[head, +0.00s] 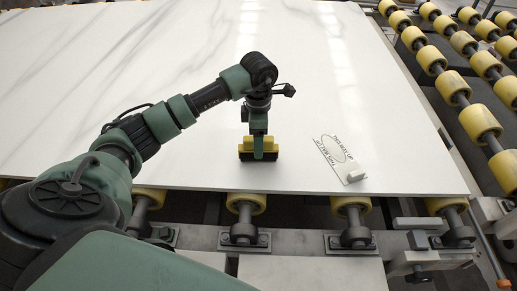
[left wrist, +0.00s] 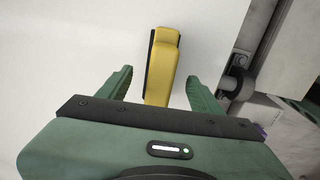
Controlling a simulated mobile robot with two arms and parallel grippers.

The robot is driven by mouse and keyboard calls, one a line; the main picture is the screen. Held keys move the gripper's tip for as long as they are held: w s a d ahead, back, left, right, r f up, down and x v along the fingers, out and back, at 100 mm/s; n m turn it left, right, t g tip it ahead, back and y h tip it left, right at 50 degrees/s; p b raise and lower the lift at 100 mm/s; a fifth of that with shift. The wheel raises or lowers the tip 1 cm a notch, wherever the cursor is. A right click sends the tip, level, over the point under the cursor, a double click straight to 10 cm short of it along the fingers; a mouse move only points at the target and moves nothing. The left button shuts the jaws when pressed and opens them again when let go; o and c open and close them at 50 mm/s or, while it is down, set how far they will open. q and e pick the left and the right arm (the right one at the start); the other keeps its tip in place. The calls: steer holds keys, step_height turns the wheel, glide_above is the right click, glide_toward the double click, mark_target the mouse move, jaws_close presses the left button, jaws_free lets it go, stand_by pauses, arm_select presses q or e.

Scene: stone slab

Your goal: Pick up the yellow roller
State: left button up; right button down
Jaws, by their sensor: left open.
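The yellow roller (head: 246,143) lies on the white slab near its front edge, partly hidden behind my left gripper (head: 258,152). In the left wrist view, the yellow roller (left wrist: 162,72) is a long yellow piece with a black strip along its left side. It lies between the two green fingers of my left gripper (left wrist: 160,74), with a gap on each side. The left gripper is open and points down at it. The roller's near end is hidden by the gripper body. My right gripper is in neither view.
The white veined slab (head: 130,60) is mostly bare. Conveyor wheels (head: 246,201) on metal mounts line the front edge; more wheels (head: 480,122) run along the right.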

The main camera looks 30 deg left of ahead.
arm_select(q)
step_height(320, 180, down, 4)
steer(key=shift+r+p, duration=0.1)
steer(key=shift+p, duration=0.5)
steer(key=shift+f, duration=0.5)
jaws_close()
steer(key=shift+w+r, duration=0.1)
steer(key=shift+r, duration=0.05)
steer(key=shift+r, duration=0.6)
step_height(320, 180, up, 19)
steer(key=b, duration=0.1)
steer(key=shift+f+b, duration=0.2)
steer(key=shift+b, duration=0.1)
